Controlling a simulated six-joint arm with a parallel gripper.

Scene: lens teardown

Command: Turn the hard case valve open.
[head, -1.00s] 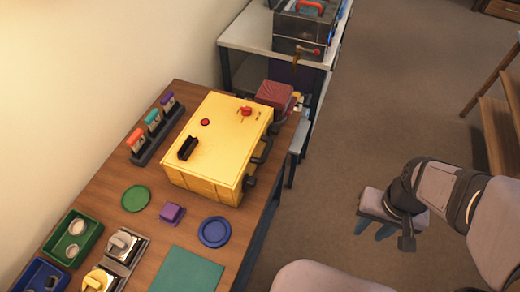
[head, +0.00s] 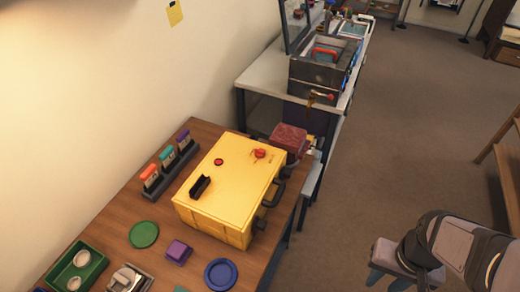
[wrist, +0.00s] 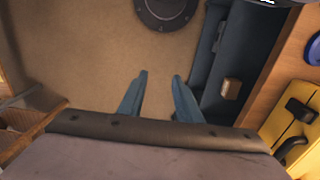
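The yellow hard case (head: 225,190) lies shut on the wooden table, with a black handle on top and dark latches on its right side. A red knob, which looks like the valve (head: 259,153), sits on the lid near its far right corner. A second, smaller red button (head: 219,162) is on the lid to its left. Part of the case (wrist: 292,130) shows at the right edge of the wrist view. My gripper (head: 385,282) hangs over the floor, right of the table and well apart from the case. In the wrist view its two blue fingers (wrist: 158,80) are spread with nothing between them.
A dark red block (head: 289,138) stands just behind the case. Colored holders (head: 168,170) stand to its left. A purple block (head: 178,252), a green disc (head: 144,235) and a blue dish (head: 220,274) lie in front. Open floor separates my arm from the table.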

